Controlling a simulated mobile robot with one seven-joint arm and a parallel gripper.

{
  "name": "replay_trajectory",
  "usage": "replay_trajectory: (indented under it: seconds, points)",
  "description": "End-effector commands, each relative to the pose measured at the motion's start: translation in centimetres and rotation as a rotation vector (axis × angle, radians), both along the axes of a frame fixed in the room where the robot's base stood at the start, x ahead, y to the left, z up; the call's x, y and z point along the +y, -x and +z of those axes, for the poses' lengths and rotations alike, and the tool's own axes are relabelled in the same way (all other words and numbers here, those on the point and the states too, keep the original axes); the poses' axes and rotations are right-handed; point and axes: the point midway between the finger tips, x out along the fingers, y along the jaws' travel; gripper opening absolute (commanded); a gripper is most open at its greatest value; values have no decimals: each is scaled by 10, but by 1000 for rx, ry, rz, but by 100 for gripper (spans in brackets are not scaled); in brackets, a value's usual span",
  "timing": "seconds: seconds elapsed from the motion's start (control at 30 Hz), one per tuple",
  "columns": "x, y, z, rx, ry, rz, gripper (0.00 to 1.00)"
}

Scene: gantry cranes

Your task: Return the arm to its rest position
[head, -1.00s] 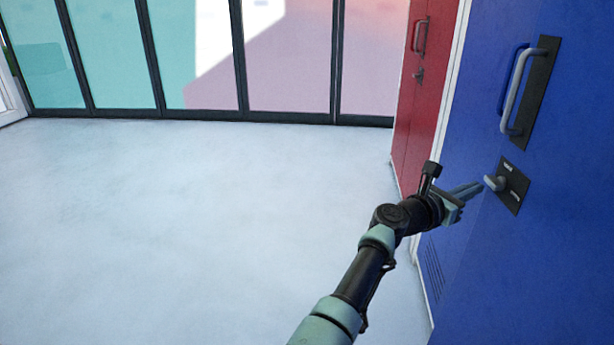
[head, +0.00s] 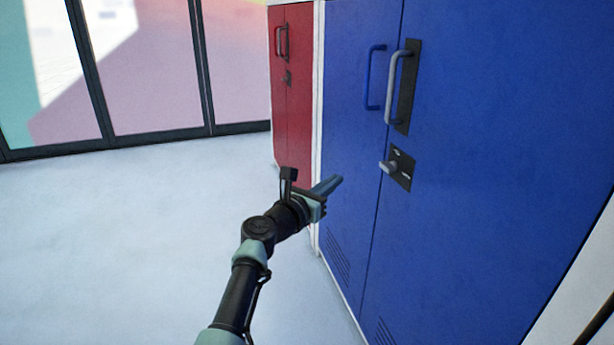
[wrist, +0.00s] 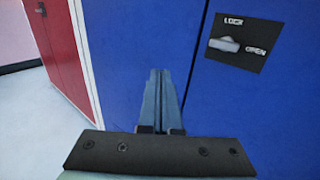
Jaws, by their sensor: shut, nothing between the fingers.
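My arm reaches up from the bottom of the head view, stretched out toward the blue cabinet (head: 480,200). My gripper (head: 338,181) is shut and empty, left of the cabinet's latch knob (head: 389,167) and apart from it. In the wrist view my gripper (wrist: 160,75) has its fingers together, pointing at the blue door. The latch plate (wrist: 247,42) there reads LOCK and OPEN, and its knob (wrist: 225,45) lies about level. Whether the fingertips touch the door cannot be told.
A grey handle (head: 392,88) stands out from the blue door above the latch. A red cabinet (head: 292,90) stands further back. Open pale floor (head: 120,240) lies to the left, up to a glazed wall (head: 150,70).

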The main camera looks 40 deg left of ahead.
Motion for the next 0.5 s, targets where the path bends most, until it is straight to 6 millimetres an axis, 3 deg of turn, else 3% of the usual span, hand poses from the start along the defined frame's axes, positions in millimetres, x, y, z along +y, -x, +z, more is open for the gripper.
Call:
replay_trajectory:
  seconds: [0.03, 0.2, 0.5]
  points:
    - [11, 15, 6, 0, 4, 10, 0]
    - [29, 47, 4, 0, 2, 8, 0]
    - [44, 75, 1, 0, 1, 5, 0]
